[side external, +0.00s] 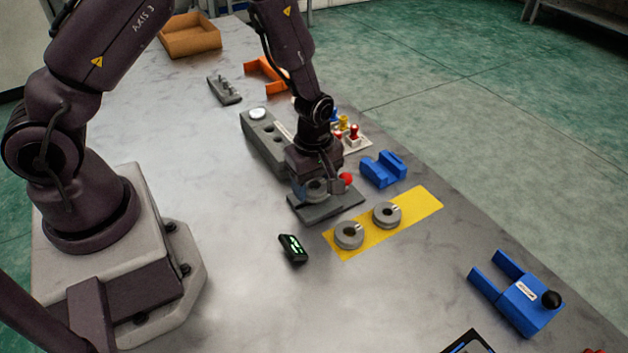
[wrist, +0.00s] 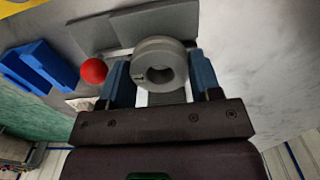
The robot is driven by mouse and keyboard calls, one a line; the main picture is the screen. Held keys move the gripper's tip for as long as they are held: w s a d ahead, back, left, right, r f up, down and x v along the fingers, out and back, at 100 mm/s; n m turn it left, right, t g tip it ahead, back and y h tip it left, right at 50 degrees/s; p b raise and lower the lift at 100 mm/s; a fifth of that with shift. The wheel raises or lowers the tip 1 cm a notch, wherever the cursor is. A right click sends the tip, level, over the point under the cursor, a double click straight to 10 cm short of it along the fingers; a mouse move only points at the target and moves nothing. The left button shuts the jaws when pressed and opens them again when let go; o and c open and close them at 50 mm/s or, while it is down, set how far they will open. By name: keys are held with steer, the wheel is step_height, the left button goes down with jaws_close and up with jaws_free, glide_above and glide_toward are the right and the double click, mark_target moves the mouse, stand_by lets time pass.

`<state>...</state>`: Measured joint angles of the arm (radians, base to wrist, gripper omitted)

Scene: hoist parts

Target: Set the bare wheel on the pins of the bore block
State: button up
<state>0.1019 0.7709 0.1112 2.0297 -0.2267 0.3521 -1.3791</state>
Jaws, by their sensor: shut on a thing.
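My gripper (side external: 318,190) is shut on a grey wheel. In the wrist view the wheel (wrist: 160,64) sits between the two blue fingers, its round hole facing the camera, with a small dark mark at its lower left. In the side view the wheel is mostly hidden by the gripper, low over a flat dark grey plate (side external: 345,206); I cannot tell whether they touch. A long grey block with round bores (side external: 270,150) lies behind the gripper, with a silver disc at its far end. A smaller grey block with upright pins (side external: 226,92) stands farther back.
Two grey wheels with pale marks, one nearer (side external: 348,236) and one farther (side external: 387,216), lie on a yellow mat (side external: 428,203). A red ball (side external: 346,179) is close beside my gripper. A blue cradle (side external: 383,170) stands to the right, a small display (side external: 293,248) in front.

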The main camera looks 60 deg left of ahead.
steer(key=shift+f, duration=0.95)
stand_by(0.5)
steer(key=o, duration=1.2)
steer(key=shift+r, duration=0.1)
steer(key=shift+r, duration=3.4)
